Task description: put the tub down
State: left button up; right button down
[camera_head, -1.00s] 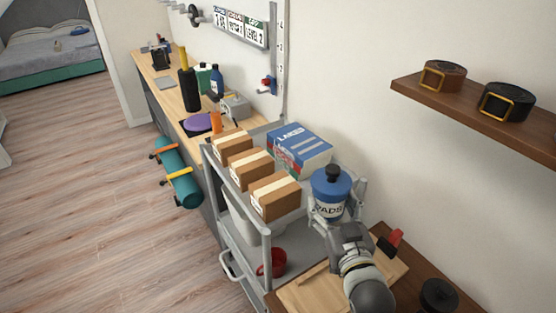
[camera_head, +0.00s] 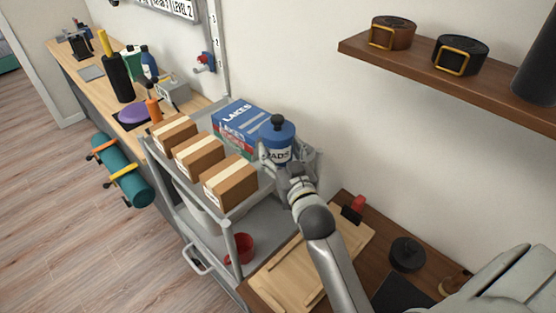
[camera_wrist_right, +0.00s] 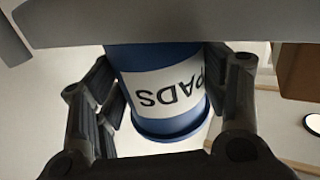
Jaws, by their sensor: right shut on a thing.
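The tub (camera_head: 277,143) is blue with a white label reading "PADS" and a black knob on its lid. It is upright at the right end of the grey cart's (camera_head: 231,245) upper level, close beside the blue box (camera_head: 240,122). My right gripper (camera_head: 281,165) is shut around the tub. In the right wrist view the tub (camera_wrist_right: 160,90) appears upside down between the two fingers, and a grey edge hides its base. I cannot tell whether it touches the shelf. My left gripper is not in view.
Several brown cartons (camera_head: 199,157) line the cart's front side. A red bowl (camera_head: 240,248) is on its lower level. A wall shelf (camera_head: 460,78) with two dark round items hangs at the upper right.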

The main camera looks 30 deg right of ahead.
aim_at(282, 165)
jog(key=shift+f, duration=1.4)
jog(key=shift+f, duration=0.1)
jog(key=c, duration=0.6)
grip_release()
jog(key=shift+f, duration=0.15)
jog(key=o, duration=0.4)
jog(key=shift+c, duration=0.2)
jog(key=shift+r, duration=0.2)
